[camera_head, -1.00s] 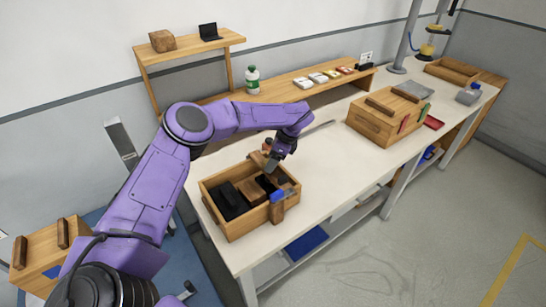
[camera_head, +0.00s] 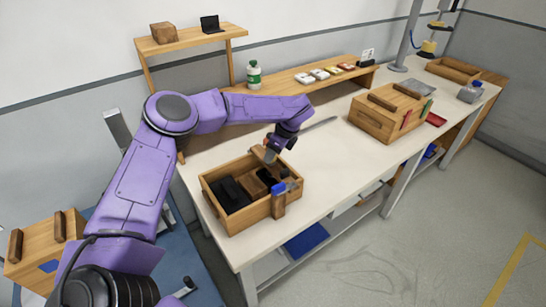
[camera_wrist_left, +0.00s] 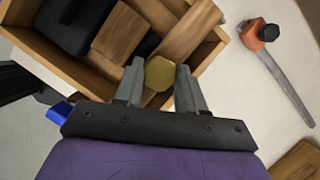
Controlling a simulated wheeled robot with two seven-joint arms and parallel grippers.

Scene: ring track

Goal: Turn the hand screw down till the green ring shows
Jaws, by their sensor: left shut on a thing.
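A brass-coloured, many-sided knob (camera_wrist_left: 160,73), which looks like the head of the hand screw, sits between my left gripper's fingers in the left wrist view. My left gripper (camera_wrist_left: 160,88) is shut on it, with one grey finger on each side. In the head view my left gripper (camera_head: 270,153) points down at the back right part of an open wooden box (camera_head: 236,226) on the bench. The screw's shaft is hidden below the knob. I see no green ring in either current view. My right gripper is not in view.
The box holds dark and wooden blocks (camera_head: 253,188).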

